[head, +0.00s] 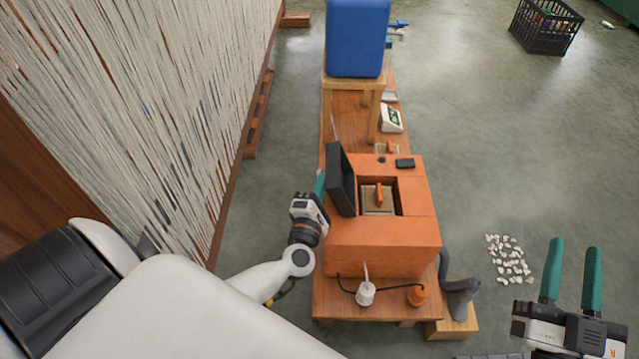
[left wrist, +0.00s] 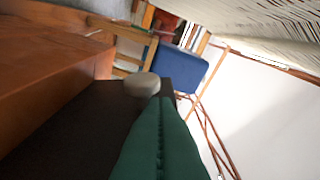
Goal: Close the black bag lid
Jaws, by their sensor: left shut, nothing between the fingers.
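The black lid (head: 341,178) stands open, nearly upright, along the left side of the opening in an orange box (head: 383,245). Inside the opening is a tan piece with an orange handle (head: 379,194). My left gripper (head: 319,186) is shut and empty on the outer left side of the lid. In the left wrist view its green fingers (left wrist: 160,140) lie together close against a dark panel (left wrist: 75,135); I cannot tell whether they touch. A pale round knob (left wrist: 141,85) shows by the fingers. My right gripper (head: 574,248) is open and empty over the floor at the lower right.
The box sits on a long wooden bench (head: 330,305) with a white pot and black cable (head: 365,293) in front. A blue container (head: 357,38) stands behind. A wall of hanging strands (head: 150,110) is on the left. The floor (head: 480,150) to the right is mostly clear.

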